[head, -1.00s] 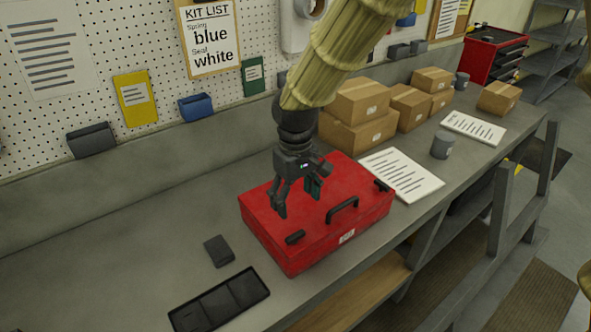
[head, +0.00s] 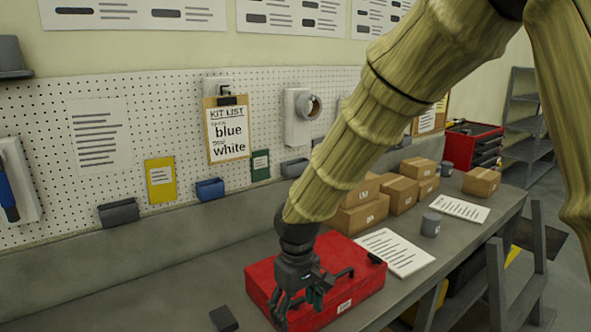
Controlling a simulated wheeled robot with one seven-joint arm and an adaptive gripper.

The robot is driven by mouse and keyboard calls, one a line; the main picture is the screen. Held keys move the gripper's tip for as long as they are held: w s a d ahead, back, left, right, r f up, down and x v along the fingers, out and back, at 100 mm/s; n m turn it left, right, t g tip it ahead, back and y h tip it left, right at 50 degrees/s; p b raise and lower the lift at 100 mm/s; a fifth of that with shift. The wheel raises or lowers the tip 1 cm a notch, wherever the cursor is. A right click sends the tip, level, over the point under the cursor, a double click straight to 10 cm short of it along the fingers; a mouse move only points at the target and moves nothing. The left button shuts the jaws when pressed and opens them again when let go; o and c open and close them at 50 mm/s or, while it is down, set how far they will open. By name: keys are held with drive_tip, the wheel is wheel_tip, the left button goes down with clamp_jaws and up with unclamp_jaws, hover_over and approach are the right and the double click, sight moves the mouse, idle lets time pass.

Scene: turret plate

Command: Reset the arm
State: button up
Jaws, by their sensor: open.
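My gripper (head: 299,305) hangs from my tan-sleeved arm in the head view, pointing down in front of the red case (head: 350,292). Its fingers are apart and I see nothing held between them. The red case lies shut on the grey bench, with a black handle on its lid. The gripper and wrist hide part of the lid. I cannot tell whether the fingertips touch the case.
Cardboard boxes (head: 400,194), a grey cup (head: 431,224) and a paper sheet (head: 396,250) are on the bench right of the case. A small dark block (head: 224,318) lies to its left. A pegboard with a kit list (head: 228,130) stands behind.

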drive_tip(key=s+d+f+m+y+b, duration=0.1)
drive_tip(key=s+d+f+b, duration=0.1)
drive_tip(key=f, duration=0.7)
drive_tip(key=s+d+f+m+b, duration=0.1)
drive_tip(key=s+d+f, duration=0.2)
drive_tip(key=f, duration=0.7)
drive_tip(key=s+d+f+m+y+b, duration=0.1)
drive_tip(key=s+d+f+b, duration=0.1)
drive_tip(key=f, duration=0.7)
drive_tip(key=s+d+f+m+b, duration=0.1)
drive_tip(key=s+d+f+b, duration=0.1)
drive_tip(key=s+d+f, duration=0.3)
drive_tip(key=s+d+f+m+h+b, duration=0.1)
drive_tip(key=s+d+f, duration=0.4)
drive_tip(key=s+f, duration=0.5)
drive_tip(key=s+d+f+m+h+b, duration=0.1)
drive_tip(key=s+d+f+m+b, duration=0.1)
drive_tip(key=s+d+f, duration=0.3)
drive_tip(key=s+f+b, duration=0.1)
drive_tip(key=s+f, duration=0.2)
drive_tip(key=shift+d+f+m, duration=0.2)
drive_tip(key=shift+f+m, duration=0.1)
drive_tip(key=shift+m, duration=0.1)
drive_tip(key=shift+r, duration=0.1)
